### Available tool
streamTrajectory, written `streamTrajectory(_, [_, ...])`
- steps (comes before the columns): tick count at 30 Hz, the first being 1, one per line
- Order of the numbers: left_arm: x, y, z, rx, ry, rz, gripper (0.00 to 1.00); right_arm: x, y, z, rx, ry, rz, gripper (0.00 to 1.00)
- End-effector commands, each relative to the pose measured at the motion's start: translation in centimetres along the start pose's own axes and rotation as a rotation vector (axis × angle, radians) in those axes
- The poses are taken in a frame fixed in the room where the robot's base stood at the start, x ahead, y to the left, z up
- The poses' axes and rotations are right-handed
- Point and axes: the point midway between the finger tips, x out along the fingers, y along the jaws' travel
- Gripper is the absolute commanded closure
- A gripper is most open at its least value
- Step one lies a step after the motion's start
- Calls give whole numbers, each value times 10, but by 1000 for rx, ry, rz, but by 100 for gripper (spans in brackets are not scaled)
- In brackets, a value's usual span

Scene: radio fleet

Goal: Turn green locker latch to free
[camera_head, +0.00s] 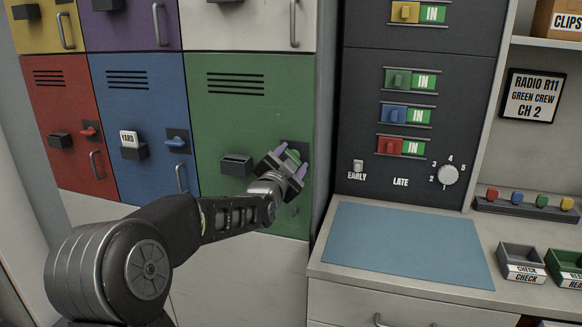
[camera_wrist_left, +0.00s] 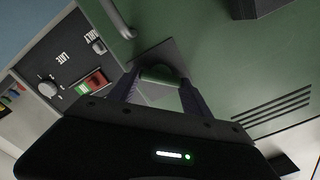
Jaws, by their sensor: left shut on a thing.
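The green locker (camera_head: 238,110) stands in the middle of the head view, with its door closed. Its green latch (camera_head: 293,156) sits on a dark plate near the door's right edge. My left gripper (camera_head: 291,162) is shut on the latch, one finger on each side of it. In the left wrist view the green latch (camera_wrist_left: 160,75) shows between the two purple-grey fingers. The gripper hides part of the latch, so its exact angle is hard to tell. My right gripper is not in view.
Blue (camera_head: 150,110) and red (camera_head: 65,115) lockers stand to the left. A dark panel (camera_head: 415,100) with colored sliders and a dial is to the right. Below it is a counter with a blue mat (camera_head: 405,243), small trays (camera_head: 521,262) and a rack of colored knobs (camera_head: 528,206).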

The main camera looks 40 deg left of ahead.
Motion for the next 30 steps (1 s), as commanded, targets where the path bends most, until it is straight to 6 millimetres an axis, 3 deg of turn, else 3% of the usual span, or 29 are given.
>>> streamTrajectory(18, [0,3,1,578,0,2,84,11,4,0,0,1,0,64])
streamTrajectory(30, [0,4,2,817,0,1,84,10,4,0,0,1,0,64])
